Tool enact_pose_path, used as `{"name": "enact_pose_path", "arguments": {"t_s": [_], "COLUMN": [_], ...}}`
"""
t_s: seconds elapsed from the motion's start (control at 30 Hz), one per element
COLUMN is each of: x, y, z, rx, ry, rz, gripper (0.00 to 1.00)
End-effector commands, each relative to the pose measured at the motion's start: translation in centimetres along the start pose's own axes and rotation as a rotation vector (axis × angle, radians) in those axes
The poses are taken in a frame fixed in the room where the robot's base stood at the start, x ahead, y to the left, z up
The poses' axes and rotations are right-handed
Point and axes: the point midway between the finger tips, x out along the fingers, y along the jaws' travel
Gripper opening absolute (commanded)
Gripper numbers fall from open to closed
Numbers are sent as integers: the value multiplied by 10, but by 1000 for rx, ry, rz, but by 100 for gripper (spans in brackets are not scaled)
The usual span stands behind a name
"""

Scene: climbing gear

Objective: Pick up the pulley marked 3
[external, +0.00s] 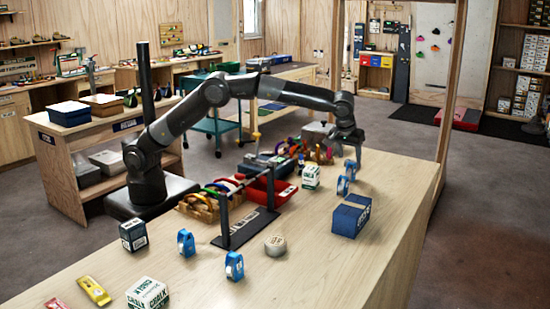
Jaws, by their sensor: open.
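Several blue pulleys stand upright on the light wooden table (330,255). Two are close together at the right, a nearer one (343,186) and a farther one (351,170). Two more stand toward the front, one at the left (186,243) and one nearer the camera (234,266). Their numbers are too small to read, so I cannot tell which is marked 3. My gripper (348,152) is open, pointing down above the right-hand pair. It appears apart from them; nothing shows between its fingers.
A blue box (351,215) lies right of centre. A white-and-green chalk box (311,177) stands left of the right-hand pulleys. A dark rack (226,221), red bin (262,189), tape roll (275,245), dark box (132,235) and front chalk box (147,294) also occupy the table. Its right side is clear.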

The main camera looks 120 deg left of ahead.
Motion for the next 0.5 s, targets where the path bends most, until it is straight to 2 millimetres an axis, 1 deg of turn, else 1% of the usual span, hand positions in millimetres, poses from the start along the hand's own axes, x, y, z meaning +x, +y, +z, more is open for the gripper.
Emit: {"name": "enact_pose_path", "arguments": {"t_s": [0.03,0.1,0.2,0.37,0.5], "x": [10,22,34,45,64], "y": [-1,-1,0,0,0], "z": [0,0,0,0,0], "rx": [0,0,1,2,1], "ry": [-2,-2,-1,-1,-2], "rz": [-4,-4,-2,-2,-3], "gripper": [54,54,54,54,54]}}
